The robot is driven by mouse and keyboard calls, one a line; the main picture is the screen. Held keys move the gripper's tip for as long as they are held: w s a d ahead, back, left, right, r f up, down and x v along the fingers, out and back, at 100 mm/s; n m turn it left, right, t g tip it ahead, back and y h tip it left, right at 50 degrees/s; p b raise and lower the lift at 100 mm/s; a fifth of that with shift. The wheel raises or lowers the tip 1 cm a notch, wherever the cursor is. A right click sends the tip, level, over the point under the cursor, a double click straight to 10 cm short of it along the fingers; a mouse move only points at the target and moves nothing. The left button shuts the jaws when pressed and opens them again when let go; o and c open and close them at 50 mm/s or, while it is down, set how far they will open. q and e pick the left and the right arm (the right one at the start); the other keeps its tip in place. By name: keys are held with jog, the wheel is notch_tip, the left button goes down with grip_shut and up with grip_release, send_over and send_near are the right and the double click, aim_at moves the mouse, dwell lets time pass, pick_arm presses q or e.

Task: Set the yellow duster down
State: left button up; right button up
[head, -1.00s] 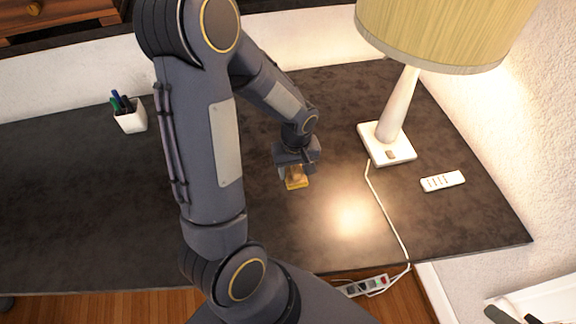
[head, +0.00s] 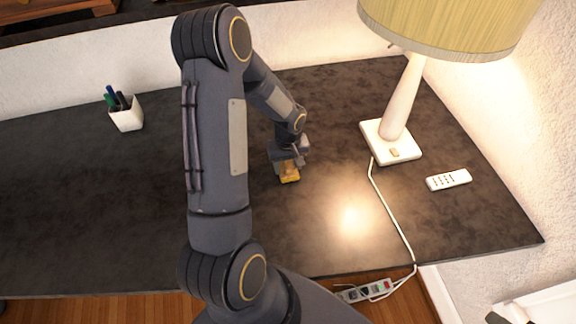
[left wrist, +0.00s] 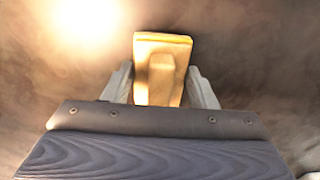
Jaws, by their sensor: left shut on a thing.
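The yellow duster (head: 289,177) is at the middle of the dark desk (head: 330,235), below my left gripper (head: 287,166) in the head view. It looks like a small block with a raised grip. In the left wrist view, the duster (left wrist: 162,50) stands between the two grey fingers of the left gripper (left wrist: 160,88), which are shut on it. The duster is at or very near the desk surface; I cannot tell whether it touches. My left arm hides part of the desk. My right gripper is not in view.
A lamp (head: 400,105) with a white base stands right of the duster, its cord (head: 388,205) running to a power strip (head: 365,290) at the front edge. A white remote (head: 448,180) lies at the right. A pen cup (head: 126,118) stands back left. Desk around the duster is clear.

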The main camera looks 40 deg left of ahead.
aim_at(288, 162)
pick_arm(q)
jog(key=shift+f+b, duration=0.2)
jog(key=shift+b, duration=0.1)
jog(key=o, duration=0.9)
jog(key=shift+r, duration=0.1)
jog(key=shift+o, duration=0.2)
notch_tip(288, 162, up, 12)
jog(key=s+d+r+m+t+h, duration=0.2)
jog(key=s+d+r+m, duration=0.2)
jog(key=s+d, duration=0.3)
jog(key=s+d+r+m+t+h, duration=0.1)
jog(key=s+d+r+m+t, duration=0.2)
jog(key=s+d+r, duration=0.4)
jog(key=s+m+b, duration=0.1)
jog(key=s, duration=0.2)
jog(key=shift+s+m+t+h, duration=0.3)
jog(key=shift+s+h, duration=0.1)
jog(key=shift+r, duration=0.1)
